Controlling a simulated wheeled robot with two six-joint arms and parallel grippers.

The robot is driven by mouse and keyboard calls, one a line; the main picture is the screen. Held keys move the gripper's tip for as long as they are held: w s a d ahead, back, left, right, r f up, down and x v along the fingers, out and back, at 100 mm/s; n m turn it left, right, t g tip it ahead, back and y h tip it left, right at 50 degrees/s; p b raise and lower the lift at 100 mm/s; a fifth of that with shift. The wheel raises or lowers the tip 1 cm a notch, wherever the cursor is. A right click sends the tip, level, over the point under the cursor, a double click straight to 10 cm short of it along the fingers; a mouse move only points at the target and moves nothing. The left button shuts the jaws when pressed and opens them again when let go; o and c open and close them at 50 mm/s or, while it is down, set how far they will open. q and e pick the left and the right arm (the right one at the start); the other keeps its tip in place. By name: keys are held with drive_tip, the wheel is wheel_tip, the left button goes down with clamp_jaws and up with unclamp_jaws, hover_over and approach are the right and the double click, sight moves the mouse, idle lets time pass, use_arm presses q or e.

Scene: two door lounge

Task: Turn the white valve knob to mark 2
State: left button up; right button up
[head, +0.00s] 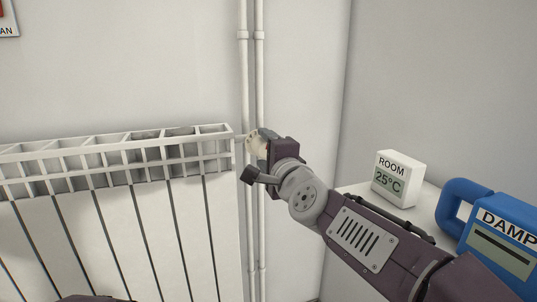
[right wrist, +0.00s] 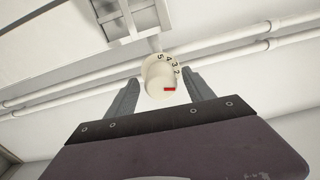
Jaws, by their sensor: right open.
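The white valve knob (head: 254,145) sits at the top right end of the radiator, partly hidden by my right gripper (head: 264,143). In the right wrist view, the round knob (right wrist: 158,82) stands between the two grey fingers of the open right gripper (right wrist: 160,77). A red mark (right wrist: 170,89) on the knob's face points to the right, below the 2. I see no number beside it. My left gripper is not in view.
The white radiator (head: 190,215) fills the left. Two vertical pipes (head: 250,75) run up the wall behind the knob. At right, a white shelf holds a room thermometer (head: 398,178) reading 25°C and a blue meter (head: 502,232), both close to my right arm.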

drive_tip(key=p+v, duration=0.7)
drive_tip(key=v, duration=0.1)
drive_tip(key=shift+s, duration=0.15)
